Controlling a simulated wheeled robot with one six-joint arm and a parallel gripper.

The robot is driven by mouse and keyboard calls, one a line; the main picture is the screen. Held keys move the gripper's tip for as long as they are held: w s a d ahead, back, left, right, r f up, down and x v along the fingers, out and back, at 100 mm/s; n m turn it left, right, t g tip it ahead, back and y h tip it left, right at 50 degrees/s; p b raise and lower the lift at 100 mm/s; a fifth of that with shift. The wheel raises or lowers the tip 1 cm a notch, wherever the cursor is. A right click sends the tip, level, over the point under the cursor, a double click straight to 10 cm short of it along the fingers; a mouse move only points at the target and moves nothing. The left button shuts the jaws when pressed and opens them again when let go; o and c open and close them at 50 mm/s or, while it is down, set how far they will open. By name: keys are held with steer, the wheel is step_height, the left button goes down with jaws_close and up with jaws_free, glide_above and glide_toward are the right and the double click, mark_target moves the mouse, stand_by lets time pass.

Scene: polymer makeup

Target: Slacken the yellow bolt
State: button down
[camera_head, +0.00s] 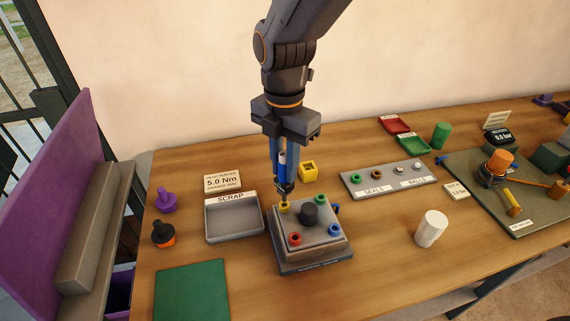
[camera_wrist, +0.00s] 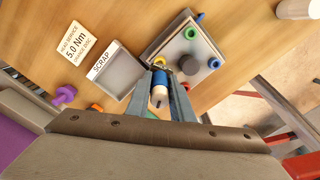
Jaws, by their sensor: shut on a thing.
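The yellow bolt (camera_head: 284,207) sits at the far left corner of the grey block (camera_head: 318,259) on the table. My gripper (camera_head: 283,172) is above that corner, pointing down, shut on a blue and white driver-like tool (camera_head: 282,161).
The block also carries a black knob (camera_head: 309,214) and green, red and blue bolts. The scrap tray (camera_head: 235,238) stands close on the left, a yellow holder (camera_head: 308,170) behind. A seals and balls tray (camera_head: 389,179) and a white cylinder (camera_head: 431,229) are to the right.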

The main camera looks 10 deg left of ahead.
steer(key=shift+f+b, duration=0.6)
steer(key=shift+f, duration=0.5)
steer(key=c, duration=1.5)
jaws_free()
steer(key=shift+r, duration=0.1)
step_height(320, 180, up, 8)
steer(key=shift+f+b, duration=0.2)
steer(key=shift+b, duration=0.85)
